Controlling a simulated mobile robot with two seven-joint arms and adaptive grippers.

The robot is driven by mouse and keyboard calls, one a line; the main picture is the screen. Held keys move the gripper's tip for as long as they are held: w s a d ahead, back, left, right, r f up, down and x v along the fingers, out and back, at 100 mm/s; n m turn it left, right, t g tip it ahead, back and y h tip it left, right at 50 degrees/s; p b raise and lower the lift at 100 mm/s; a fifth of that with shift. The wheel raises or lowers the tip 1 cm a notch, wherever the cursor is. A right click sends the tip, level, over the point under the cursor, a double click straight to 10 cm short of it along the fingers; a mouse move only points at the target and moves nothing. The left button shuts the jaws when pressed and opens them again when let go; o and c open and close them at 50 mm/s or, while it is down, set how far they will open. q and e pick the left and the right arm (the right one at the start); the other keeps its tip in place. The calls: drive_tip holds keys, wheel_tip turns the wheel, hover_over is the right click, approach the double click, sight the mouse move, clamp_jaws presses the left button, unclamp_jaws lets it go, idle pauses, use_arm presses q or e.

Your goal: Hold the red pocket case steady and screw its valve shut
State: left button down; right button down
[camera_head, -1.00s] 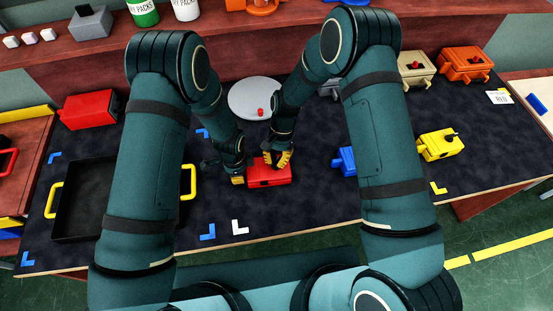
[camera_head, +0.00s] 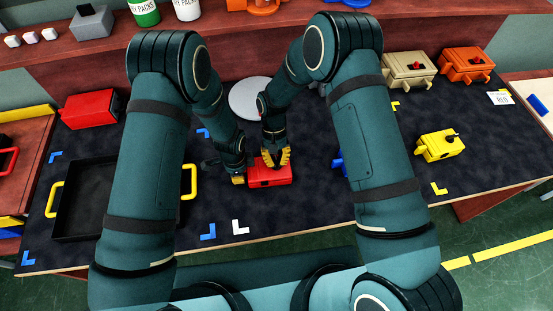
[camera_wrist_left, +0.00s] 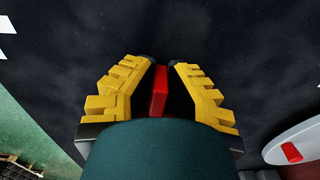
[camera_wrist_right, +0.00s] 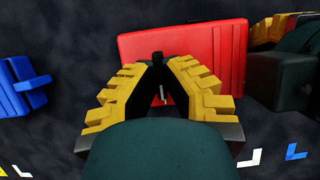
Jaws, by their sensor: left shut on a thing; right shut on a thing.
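The red pocket case (camera_head: 272,178) lies on the dark mat near the middle of the table. It also shows in the right wrist view (camera_wrist_right: 220,45). My left gripper (camera_head: 238,179) is at the case's left end; the left wrist view shows its fingers shut on a red tab (camera_wrist_left: 159,88). My right gripper (camera_head: 277,158) is over the case from above, its fingertips around the black valve (camera_wrist_right: 158,57). The fingers hide most of the valve, so how far it is turned cannot be told.
A black tray (camera_head: 82,232) with yellow handles stands left. A grey disc (camera_head: 245,97) lies behind my arms. Another red case (camera_head: 88,108) is back left, a yellow case (camera_head: 440,146) right, and a partly hidden blue case (camera_wrist_right: 18,85) nearer. The mat in front is mostly clear.

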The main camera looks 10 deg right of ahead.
drive_tip(key=c, duration=1.1)
unclamp_jaws()
drive_tip(key=shift+o, duration=0.2)
drive_tip(key=v, duration=1.2)
use_arm(q)
drive_tip(key=c, duration=1)
unclamp_jaws()
drive_tip(key=shift+c, duration=0.2)
drive_tip(key=shift+r, duration=0.1)
